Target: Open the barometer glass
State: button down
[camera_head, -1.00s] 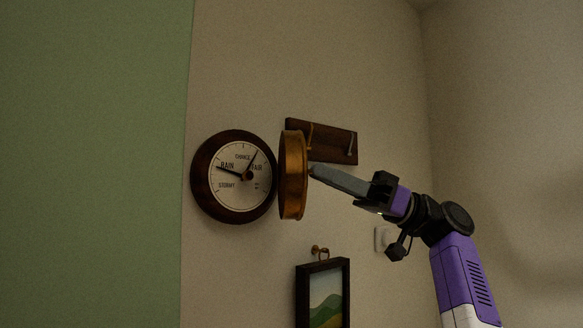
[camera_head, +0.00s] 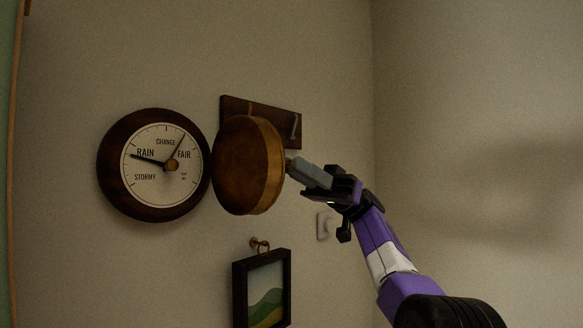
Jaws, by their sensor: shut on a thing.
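The barometer (camera_head: 118,190) hangs on the wall at the left, with a dark wooden rim and a white dial with two hands. The exact grip is partly hidden and small in the picture.
A wooden hook rack (camera_head: 290,126) is on the wall behind the cover. A framed landscape picture (camera_head: 262,290) hangs below on a brass hook (camera_head: 259,245). A white switch or socket (camera_head: 323,226) is on the wall below my gripper. The wall corner lies to the right.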

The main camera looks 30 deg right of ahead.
dwell(0.4)
jog(key=c, duration=1.4)
grip_release()
jog(key=shift+f, duration=0.1)
